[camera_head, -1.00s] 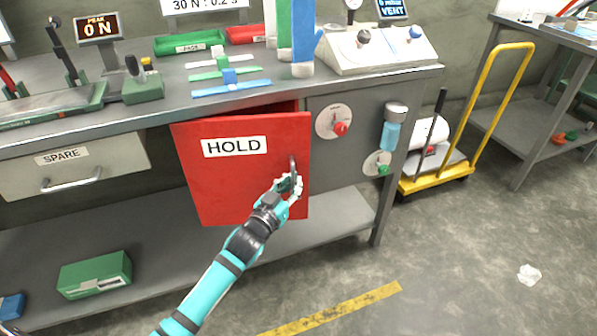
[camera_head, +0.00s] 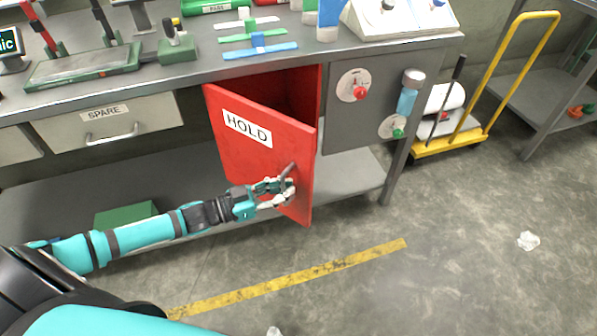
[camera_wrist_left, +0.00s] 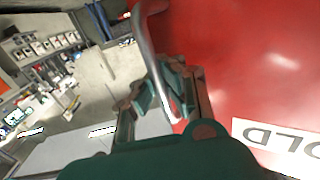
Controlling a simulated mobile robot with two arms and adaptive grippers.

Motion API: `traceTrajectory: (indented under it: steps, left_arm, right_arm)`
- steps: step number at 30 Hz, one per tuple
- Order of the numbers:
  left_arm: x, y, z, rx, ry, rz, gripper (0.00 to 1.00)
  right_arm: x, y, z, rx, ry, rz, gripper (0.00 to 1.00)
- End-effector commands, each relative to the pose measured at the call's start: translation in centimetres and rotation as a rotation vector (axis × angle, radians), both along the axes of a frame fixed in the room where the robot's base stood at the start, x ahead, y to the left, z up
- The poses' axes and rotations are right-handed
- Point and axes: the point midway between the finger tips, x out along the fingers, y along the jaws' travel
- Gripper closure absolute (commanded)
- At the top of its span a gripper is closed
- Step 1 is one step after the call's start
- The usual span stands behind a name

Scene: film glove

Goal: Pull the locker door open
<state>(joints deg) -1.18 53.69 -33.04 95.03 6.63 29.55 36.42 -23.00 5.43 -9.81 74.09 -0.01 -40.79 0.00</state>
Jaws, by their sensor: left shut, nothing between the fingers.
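The red locker door (camera_head: 258,150) with the HOLD label stands part open, swung out from its left side. The dark inside of the red locker (camera_head: 293,92) shows above and behind it. The door's metal handle (camera_head: 289,172) is near its free right edge. My left gripper (camera_head: 287,188) is at the handle, its fingers shut with nothing pinched between them. In the left wrist view the handle (camera_wrist_left: 148,45) runs down to the fingers (camera_wrist_left: 172,88), beside the red door face (camera_wrist_left: 255,60). Whether the fingers touch the handle is hard to tell. My right gripper is not in view.
The grey workbench (camera_head: 190,68) runs above the locker, with a SPARE drawer (camera_head: 108,122) to the left. A panel with a red knob (camera_head: 360,92) is to the right. A yellow trolley (camera_head: 480,130) stands farther right. The floor (camera_head: 440,215) in front is mostly clear.

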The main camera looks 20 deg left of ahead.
Motion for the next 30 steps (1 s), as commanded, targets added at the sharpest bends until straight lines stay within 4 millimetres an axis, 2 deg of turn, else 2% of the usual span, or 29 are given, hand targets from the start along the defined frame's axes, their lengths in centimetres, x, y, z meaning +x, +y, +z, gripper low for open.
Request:
traceTrajectory:
  steps: [7,15,21,30]
  left_arm:
    - [-5.5,3.2,-0.2,0.008,-0.001,-0.234,1.0]
    - [-10.3,7.3,-0.2,0.005,-0.001,-0.463,1.0]
    - [-12.6,9.9,0.0,0.002,-0.002,-0.591,1.0]
    - [-14.2,12.2,0.1,0.0,-0.003,-0.583,1.0]
  right_arm:
    - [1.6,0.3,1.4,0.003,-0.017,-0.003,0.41]
    - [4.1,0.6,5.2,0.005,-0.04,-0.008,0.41]
    - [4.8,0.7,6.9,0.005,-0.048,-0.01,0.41]
    - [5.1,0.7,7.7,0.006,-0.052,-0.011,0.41]
